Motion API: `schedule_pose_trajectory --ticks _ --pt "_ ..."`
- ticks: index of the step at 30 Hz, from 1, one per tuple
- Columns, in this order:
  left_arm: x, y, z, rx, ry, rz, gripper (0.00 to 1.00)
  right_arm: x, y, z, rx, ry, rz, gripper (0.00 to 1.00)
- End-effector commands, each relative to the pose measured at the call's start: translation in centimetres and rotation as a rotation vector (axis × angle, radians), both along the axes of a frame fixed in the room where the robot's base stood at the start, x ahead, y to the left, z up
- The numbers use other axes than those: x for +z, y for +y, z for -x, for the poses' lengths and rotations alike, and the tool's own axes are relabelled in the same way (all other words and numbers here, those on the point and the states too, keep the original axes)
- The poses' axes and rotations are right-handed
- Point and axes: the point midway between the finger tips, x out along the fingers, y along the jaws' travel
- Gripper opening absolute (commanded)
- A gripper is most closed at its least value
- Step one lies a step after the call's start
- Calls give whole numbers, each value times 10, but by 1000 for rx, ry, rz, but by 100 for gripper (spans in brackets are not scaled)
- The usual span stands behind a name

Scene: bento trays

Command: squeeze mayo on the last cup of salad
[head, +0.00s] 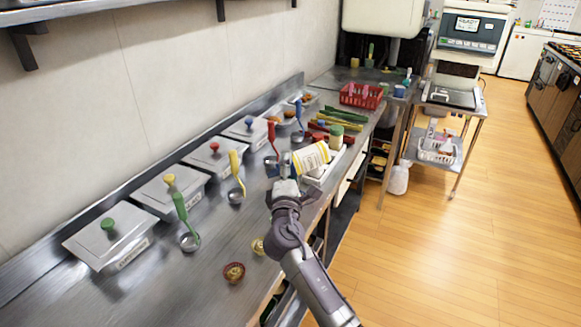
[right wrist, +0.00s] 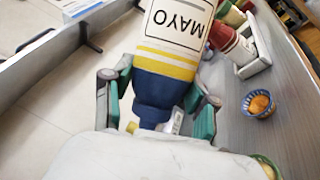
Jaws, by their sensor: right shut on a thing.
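My right gripper (head: 287,166) is shut on the mayo bottle (head: 311,157), which is white and yellow and tilted well over above the counter. In the right wrist view the fingers (right wrist: 157,108) sit on either side of the dark blue tapered end of the bottle (right wrist: 172,60), whose label reads MAYO. A dark red cup with food (head: 234,272) and a pale yellow cup (head: 258,246) stand on the near counter. The right wrist view shows a blue cup with orange food (right wrist: 258,104). I cannot tell whether any cup holds mayo. My left gripper is out of view.
Lidded steel bins (head: 172,190) line the wall, with colored ladles (head: 238,175) in front. A condiment holder (right wrist: 252,55) with bottles stands near the counter edge. A red basket (head: 361,96) sits farther back. The near counter around the cups has free room.

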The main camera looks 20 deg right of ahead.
Motion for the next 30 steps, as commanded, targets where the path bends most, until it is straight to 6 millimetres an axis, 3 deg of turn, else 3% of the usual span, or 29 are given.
schedule_pose_trajectory --ticks 1,6,15,23,30 --pt "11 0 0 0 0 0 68 9 1 0 0 -14 -96 50" --pt "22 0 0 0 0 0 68 12 0 0 -1 -36 -277 50" --pt "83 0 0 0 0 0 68 27 -1 0 -3 -107 -864 50" --pt "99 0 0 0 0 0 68 23 -1 0 -1 -128 -1043 50" --pt "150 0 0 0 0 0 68 37 -1 0 -4 -167 -1354 50"
